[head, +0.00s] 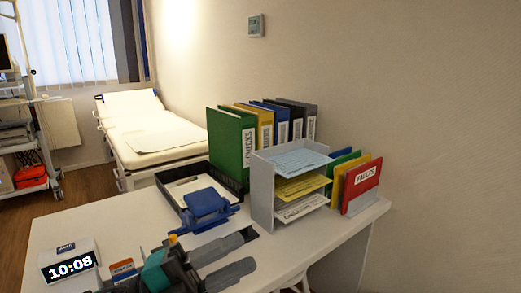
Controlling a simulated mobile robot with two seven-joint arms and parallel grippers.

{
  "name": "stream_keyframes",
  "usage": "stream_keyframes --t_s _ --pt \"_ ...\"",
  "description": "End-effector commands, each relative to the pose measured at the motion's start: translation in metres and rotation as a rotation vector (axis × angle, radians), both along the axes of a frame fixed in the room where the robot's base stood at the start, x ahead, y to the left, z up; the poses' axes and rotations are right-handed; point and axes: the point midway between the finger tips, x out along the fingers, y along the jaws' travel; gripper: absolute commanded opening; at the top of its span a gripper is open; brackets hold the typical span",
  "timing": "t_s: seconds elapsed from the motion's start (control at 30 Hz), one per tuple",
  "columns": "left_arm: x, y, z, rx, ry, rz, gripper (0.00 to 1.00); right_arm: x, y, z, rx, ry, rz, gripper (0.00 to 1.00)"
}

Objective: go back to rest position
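My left gripper (250,250) reaches in from the bottom edge, over the front of the white desk (70,218). Its two dark grey fingers point right and are spread apart, with no object visible between them. A blue hole punch (207,203) stands just behind the fingers. The gripper partly hides a dark flat item on the desk. My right gripper is not in view.
A digital clock (70,266) and a small orange-topped box (122,267) stand left of the gripper. Behind are a black tray (174,196), a grey paper sorter (262,195), green binder (229,145) and red folder (361,185). An examination bed (165,154) stands beyond.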

Motion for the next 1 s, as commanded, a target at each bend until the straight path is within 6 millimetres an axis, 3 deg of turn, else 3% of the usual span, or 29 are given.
stream_keyframes --t_s 0.07,0.13,0.23,0.33,0.4,0.53,0.7,1.0 --pt "0.018 0.02 -0.013 -0.159 0.203 0.154 0.32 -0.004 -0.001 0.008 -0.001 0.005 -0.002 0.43" --pt "0.031 0.042 -0.038 -0.268 0.387 0.296 0.32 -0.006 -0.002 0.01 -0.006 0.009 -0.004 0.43" --pt "0.036 0.076 -0.094 -0.379 0.674 0.506 0.32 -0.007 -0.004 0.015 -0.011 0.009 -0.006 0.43" --pt "0.019 0.105 -0.163 -0.438 0.969 0.7 0.32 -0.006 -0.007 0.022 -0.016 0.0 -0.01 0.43" --pt "-0.003 0.118 -0.205 -0.452 1.15 0.803 0.32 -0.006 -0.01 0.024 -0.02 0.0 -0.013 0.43" --pt "-0.047 0.13 -0.261 -0.453 1.405 0.928 0.32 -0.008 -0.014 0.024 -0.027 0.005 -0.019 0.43" --pt "-0.084 0.134 -0.295 -0.441 1.575 0.998 0.32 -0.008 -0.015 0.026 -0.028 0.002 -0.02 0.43" --pt "-0.089 0.135 -0.3 -0.438 1.602 1.006 0.32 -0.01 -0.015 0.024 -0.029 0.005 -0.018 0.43"
